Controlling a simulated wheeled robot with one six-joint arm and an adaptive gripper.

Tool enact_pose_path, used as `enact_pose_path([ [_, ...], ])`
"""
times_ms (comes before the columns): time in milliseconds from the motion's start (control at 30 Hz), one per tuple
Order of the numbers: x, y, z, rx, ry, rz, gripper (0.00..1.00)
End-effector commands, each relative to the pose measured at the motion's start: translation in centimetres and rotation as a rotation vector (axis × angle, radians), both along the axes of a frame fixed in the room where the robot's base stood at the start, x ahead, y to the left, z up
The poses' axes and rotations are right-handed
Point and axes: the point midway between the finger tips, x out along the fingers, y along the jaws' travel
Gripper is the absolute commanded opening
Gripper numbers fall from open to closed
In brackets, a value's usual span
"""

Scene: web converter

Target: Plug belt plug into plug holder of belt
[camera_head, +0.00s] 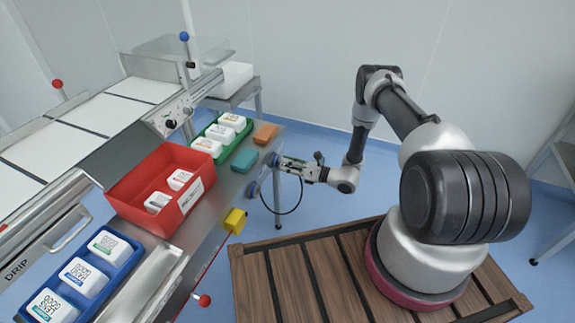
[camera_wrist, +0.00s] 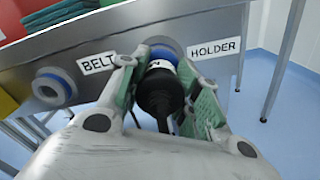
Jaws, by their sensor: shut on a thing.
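My gripper (camera_wrist: 160,80) is shut on a black plug (camera_wrist: 160,95) with a pale lettered band at its front. The plug points at a blue-ringed socket (camera_wrist: 166,49) in the side of the metal table, between the BELT label (camera_wrist: 97,63) and the HOLDER label (camera_wrist: 215,48). The plug hides most of this socket, so I cannot tell whether it is seated or just in front. Another blue-ringed socket (camera_wrist: 52,88), left of the BELT label, is empty. In the head view my gripper (camera_head: 281,162) is at the table's right side, with a black cable (camera_head: 298,203) hanging below.
A red bin (camera_head: 150,215), green tray (camera_head: 247,130) and blue tray (camera_head: 108,282) hold white printed packs. Teal (camera_head: 244,161) and orange (camera_head: 265,133) blocks lie near the table edge. A yellow block (camera_head: 235,221) sits at the table's side.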

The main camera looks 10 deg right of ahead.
Motion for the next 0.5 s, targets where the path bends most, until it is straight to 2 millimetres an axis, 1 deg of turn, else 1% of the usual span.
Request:
enact_pose_path([
  [67, 0.00, -0.01, 0.01, 0.000, 0.000, 0.000, 0.00],
  [100, 0.00, -0.01, 0.01, 0.000, 0.000, 0.000, 0.35],
  [167, 0.00, -0.01, 0.01, 0.000, 0.000, 0.000, 0.46],
  [200, 0.00, -0.01, 0.01, 0.000, 0.000, 0.000, 0.53],
  [233, 0.00, -0.01, 0.01, 0.000, 0.000, 0.000, 0.58],
  [500, -0.02, -0.02, 0.00, 0.000, 0.000, 0.000, 0.58],
])
